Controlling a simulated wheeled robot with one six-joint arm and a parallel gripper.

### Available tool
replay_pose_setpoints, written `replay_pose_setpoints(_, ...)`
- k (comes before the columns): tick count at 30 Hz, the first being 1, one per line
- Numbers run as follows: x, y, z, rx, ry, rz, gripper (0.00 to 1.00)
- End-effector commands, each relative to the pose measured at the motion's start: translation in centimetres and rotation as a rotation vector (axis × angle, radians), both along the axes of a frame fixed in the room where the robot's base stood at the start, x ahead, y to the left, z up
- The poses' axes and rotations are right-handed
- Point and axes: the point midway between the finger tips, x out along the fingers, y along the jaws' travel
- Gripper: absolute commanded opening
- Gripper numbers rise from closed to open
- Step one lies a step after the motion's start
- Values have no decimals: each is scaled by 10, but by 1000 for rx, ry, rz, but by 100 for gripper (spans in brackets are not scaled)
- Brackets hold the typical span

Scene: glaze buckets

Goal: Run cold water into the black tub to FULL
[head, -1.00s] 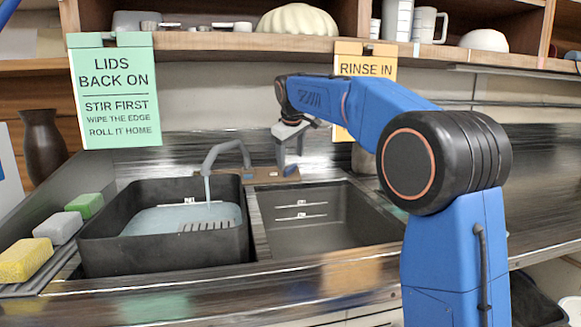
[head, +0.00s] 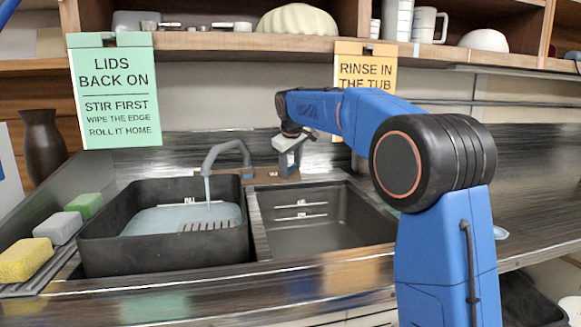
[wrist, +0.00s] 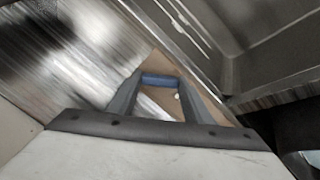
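The black tub (head: 100,240) sits in the left sink bay. Pale blue-grey water (head: 160,220) stands in it, its surface below the rim. A thin water stream (head: 207,190) falls into it from the grey spout (head: 228,146). My gripper (head: 288,172) is just right of the spout, over the brown tap base (head: 262,176). In the wrist view my gripper (wrist: 160,88) has its two fingers apart. A blue bar (wrist: 160,79), perhaps the cold tap handle, spans the gap at the fingertips. Whether the fingers touch it is unclear.
An empty sink basin (head: 315,232) is right of the tub. Yellow (head: 25,260), grey and green sponges line the left edge. A green sign (head: 115,95) and an orange sign (head: 364,70) hang from the shelf. The counter at right is mostly clear.

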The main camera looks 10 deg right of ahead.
Motion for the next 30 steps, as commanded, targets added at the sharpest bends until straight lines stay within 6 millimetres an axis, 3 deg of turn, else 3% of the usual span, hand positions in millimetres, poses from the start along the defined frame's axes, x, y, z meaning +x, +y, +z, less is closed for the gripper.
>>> replay_pose_setpoints(11, 0, -1, 0, 59, -1, -81, 23)
replay_pose_setpoints(30, 0, -2, 0, 319, 1, -432, 23)
